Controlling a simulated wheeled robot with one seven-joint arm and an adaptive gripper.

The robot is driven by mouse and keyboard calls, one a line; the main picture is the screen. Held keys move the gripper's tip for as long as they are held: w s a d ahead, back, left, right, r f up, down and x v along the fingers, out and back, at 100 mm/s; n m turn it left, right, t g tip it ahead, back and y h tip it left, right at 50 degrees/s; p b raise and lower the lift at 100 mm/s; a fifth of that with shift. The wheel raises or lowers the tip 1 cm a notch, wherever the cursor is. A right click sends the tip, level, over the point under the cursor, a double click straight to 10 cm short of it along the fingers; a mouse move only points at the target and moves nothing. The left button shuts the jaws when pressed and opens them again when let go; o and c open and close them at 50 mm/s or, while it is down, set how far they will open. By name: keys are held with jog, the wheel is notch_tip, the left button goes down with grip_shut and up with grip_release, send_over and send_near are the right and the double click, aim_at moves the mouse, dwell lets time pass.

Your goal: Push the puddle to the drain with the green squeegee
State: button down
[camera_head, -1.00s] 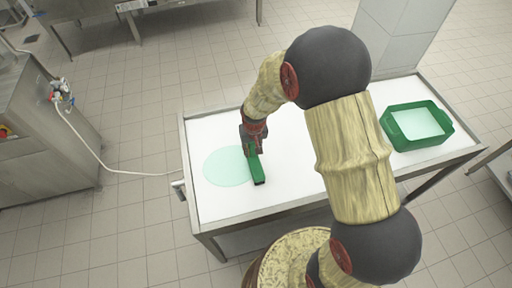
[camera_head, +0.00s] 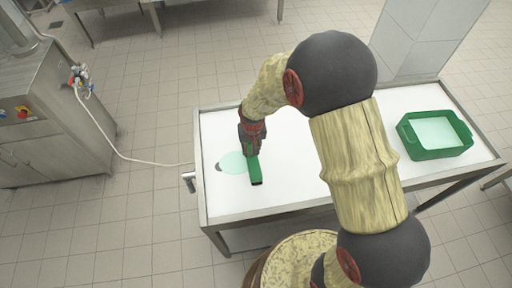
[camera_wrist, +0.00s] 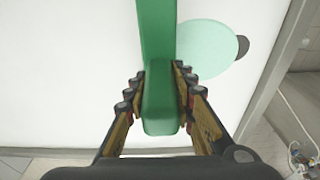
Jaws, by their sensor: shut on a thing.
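The green squeegee (camera_head: 255,171) is in my gripper (camera_head: 249,150), over the left part of the white table top. Its green length also runs up the wrist view (camera_wrist: 159,45), with the jaws (camera_wrist: 160,88) shut on it from both sides. The pale green puddle (camera_head: 234,161) lies just left of the squeegee in the head view. It shows right of the squeegee in the wrist view (camera_wrist: 207,48). The dark drain (camera_head: 218,167) is at the puddle's outer edge, near the table's left side, and is partly covered by it. It also shows in the wrist view (camera_wrist: 243,47).
A green tray (camera_head: 436,151) with a pale inside stands at the table's right end. The table has a raised metal rim (camera_head: 203,190). A steel cabinet (camera_head: 62,125) with a white hose stands to the left. The table's middle is partly behind my arm.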

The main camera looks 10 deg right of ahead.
jog(key=shift+a+f+b, duration=0.15)
jog(key=shift+a+b, duration=0.2)
jog(key=shift+a, duration=1.45)
jog(key=shift+s+f, duration=0.2)
jog(key=shift+s, duration=0.05)
dwell(0.4)
notch_tip(320, 180, up, 8)
jog(key=p, duration=0.4)
jog(key=shift+w+f, duration=0.25)
dwell(0.5)
